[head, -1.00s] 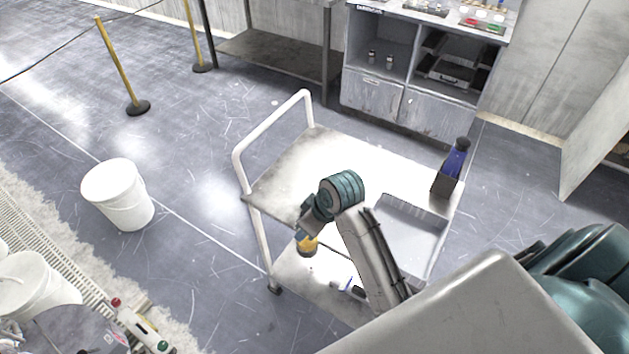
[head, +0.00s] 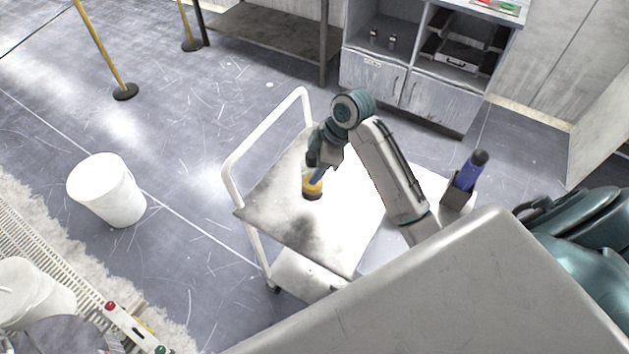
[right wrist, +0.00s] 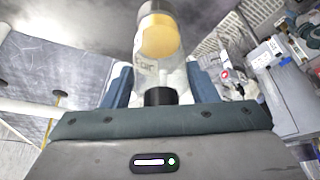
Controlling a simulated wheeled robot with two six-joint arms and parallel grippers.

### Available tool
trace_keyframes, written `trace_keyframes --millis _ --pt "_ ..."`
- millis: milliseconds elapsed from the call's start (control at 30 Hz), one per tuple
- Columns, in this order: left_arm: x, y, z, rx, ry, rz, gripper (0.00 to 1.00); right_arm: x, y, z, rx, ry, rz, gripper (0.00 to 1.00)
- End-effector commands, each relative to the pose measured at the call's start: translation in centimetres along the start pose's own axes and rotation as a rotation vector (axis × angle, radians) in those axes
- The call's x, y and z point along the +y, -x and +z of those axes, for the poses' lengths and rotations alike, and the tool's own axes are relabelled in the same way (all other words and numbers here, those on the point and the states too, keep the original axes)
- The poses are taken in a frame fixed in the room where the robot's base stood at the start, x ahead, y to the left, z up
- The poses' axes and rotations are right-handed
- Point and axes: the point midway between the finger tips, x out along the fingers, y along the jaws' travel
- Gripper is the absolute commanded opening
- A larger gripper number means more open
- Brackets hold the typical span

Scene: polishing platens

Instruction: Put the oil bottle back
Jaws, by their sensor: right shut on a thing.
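The oil bottle (head: 313,188) is a small clear bottle with yellow oil. In the right wrist view the oil bottle (right wrist: 158,50) stands out between the fingers, with its black cap at the palm side. My right gripper (head: 316,170) is shut on it and holds it over the top shelf of the white-handled cart (head: 265,205). A dark shadow lies on the shelf below it. I cannot tell the exact gap to the shelf. My left gripper is not in view.
A blue bottle (head: 469,172) stands in a dark holder (head: 457,195) at the cart's right corner. A white bucket (head: 107,190) stands on the floor at left. A cabinet (head: 375,75) is behind the cart. The shelf around the oil bottle is bare.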

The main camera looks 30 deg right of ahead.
Motion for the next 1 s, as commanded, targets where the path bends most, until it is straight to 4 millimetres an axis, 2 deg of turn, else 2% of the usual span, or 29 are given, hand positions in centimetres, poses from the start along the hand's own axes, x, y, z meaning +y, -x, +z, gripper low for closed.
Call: trace_keyframes --millis 33,500,900,933,1000 --pt "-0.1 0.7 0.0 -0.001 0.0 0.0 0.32 -0.1 -0.6 0.2 0.0 -0.004 -0.004 0.14" --pt "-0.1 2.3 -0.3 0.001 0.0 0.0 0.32 0.0 -5.8 2.4 0.001 -0.002 0.0 0.14" --pt "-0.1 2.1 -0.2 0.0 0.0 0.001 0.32 0.0 -6.5 2.6 0.001 -0.001 0.002 0.14" --pt "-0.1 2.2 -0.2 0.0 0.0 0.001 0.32 0.0 -6.4 2.6 0.0 -0.001 0.002 0.59" --pt "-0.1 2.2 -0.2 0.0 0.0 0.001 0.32 0.0 -6.4 2.6 0.0 -0.001 0.002 0.73"
